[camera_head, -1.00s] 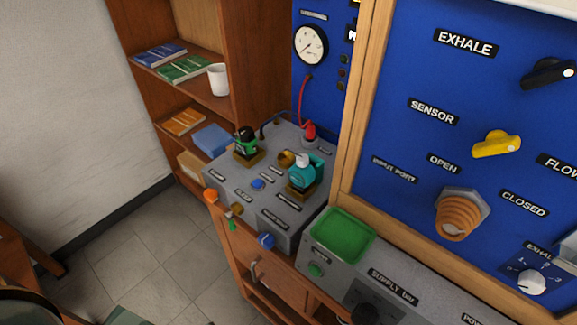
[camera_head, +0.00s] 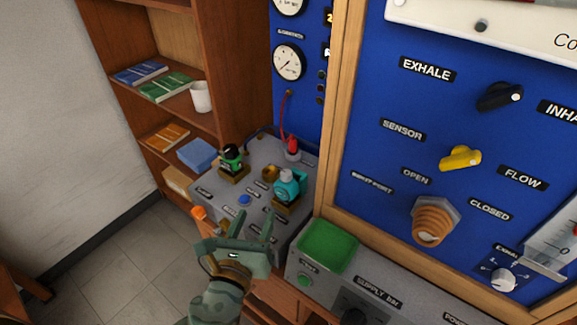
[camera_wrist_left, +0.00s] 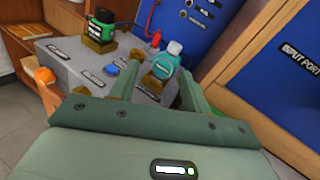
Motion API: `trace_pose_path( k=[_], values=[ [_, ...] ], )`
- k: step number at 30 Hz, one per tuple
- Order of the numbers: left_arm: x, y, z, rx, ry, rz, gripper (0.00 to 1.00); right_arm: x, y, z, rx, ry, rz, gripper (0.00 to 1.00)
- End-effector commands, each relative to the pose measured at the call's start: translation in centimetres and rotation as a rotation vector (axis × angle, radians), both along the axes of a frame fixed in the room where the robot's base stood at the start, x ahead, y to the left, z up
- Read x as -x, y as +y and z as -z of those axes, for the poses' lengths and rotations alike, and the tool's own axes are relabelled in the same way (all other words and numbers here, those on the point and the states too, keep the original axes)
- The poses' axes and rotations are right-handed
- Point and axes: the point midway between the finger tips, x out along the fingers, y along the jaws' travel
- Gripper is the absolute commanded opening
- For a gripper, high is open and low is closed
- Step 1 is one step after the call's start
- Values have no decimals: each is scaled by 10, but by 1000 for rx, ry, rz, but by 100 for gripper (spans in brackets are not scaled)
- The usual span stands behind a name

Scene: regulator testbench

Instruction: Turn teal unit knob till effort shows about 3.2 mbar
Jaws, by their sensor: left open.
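The teal unit (camera_head: 288,186) stands on a brass-coloured base at the right side of the grey testbench box (camera_head: 215,197). In the left wrist view the teal unit (camera_wrist_left: 168,62) shows beyond and between my fingers. My left gripper (camera_head: 240,226) is open and empty, in front of the box and apart from the teal unit. It also shows in the left wrist view (camera_wrist_left: 158,82). A round dial gauge (camera_head: 289,62) is on the blue panel behind; its fine marks are too small to read. My right gripper is not in view.
A black and green unit (camera_head: 231,160) stands left of the teal one. A red fitting (camera_head: 292,146) with a red hose is behind. An orange knob (camera_head: 198,213) sticks out at the box's front left. A green pad (camera_head: 327,246) and the wood frame (camera_head: 335,120) lie to the right.

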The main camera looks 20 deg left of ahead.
Motion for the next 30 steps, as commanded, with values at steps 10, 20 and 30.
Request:
trace_pose_path(
  k=[10, 20, 30],
  values=[
    [-30, -21, -7, -214, -57, 91, 47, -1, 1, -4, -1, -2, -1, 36],
    [-114, -23, -6, -210, -54, 90, 47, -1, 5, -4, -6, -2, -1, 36],
    [-161, -24, -4, -210, -52, 90, 47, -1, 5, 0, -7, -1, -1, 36]
  ],
)
